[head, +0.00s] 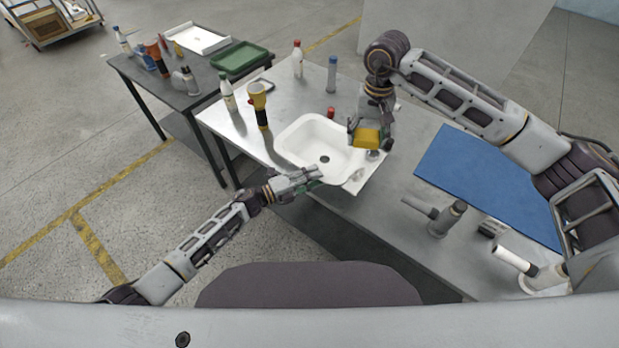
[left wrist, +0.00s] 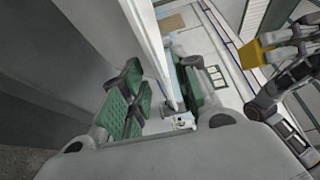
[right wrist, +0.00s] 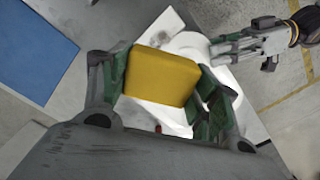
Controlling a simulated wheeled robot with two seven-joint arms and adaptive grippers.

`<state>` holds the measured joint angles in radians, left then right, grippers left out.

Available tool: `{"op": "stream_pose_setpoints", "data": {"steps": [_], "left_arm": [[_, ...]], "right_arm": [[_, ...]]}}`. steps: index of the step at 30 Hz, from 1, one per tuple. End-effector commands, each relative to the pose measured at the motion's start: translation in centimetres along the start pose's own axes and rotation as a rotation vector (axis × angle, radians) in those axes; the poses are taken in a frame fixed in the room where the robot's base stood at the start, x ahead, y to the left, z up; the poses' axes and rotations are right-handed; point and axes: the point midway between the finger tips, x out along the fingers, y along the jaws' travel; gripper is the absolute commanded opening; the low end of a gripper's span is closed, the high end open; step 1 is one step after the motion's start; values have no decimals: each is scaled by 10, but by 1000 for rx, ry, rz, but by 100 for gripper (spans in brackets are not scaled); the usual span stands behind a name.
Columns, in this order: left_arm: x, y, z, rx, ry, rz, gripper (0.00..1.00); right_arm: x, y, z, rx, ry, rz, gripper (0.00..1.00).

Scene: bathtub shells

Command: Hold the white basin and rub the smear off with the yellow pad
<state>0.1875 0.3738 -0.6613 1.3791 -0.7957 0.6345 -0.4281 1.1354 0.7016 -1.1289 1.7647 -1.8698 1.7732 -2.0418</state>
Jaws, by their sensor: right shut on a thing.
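The white basin (head: 301,137) with a dark drain lies on the grey metal table. My left gripper (head: 318,178) is at the basin's near edge. In the left wrist view its green-padded fingers (left wrist: 160,95) stand apart on either side of a thin white wall (left wrist: 145,35), with a gap showing. My right gripper (head: 370,125) is shut on the yellow pad (head: 367,139) above the basin's right side. The right wrist view shows the pad (right wrist: 160,75) between the fingers, covering part of the basin (right wrist: 190,42). I cannot make out the smear.
A yellow-and-black tool (head: 258,103), a white bottle (head: 227,93) and a red cap (head: 331,112) stand beyond the basin. A blue mat (head: 480,180) lies on the right. A dark side table (head: 190,103) holds a green tray (head: 240,57).

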Motion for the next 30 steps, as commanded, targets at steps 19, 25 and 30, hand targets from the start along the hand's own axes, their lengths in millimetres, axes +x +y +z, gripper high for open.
{"op": "stream_pose_setpoints", "data": {"steps": [19, 25, 30], "left_arm": [[0, 0, 0, 0, 0, 1, 0], [0, 0, 0, 0, 0, 1, 31], [0, 0, 0, 0, 0, 0, 32]], "right_arm": [[0, 0, 0, 0, 0, 0, 43], [0, 0, 0, 0, 0, 0, 43], [0, 0, 0, 0, 0, 0, 43]]}}
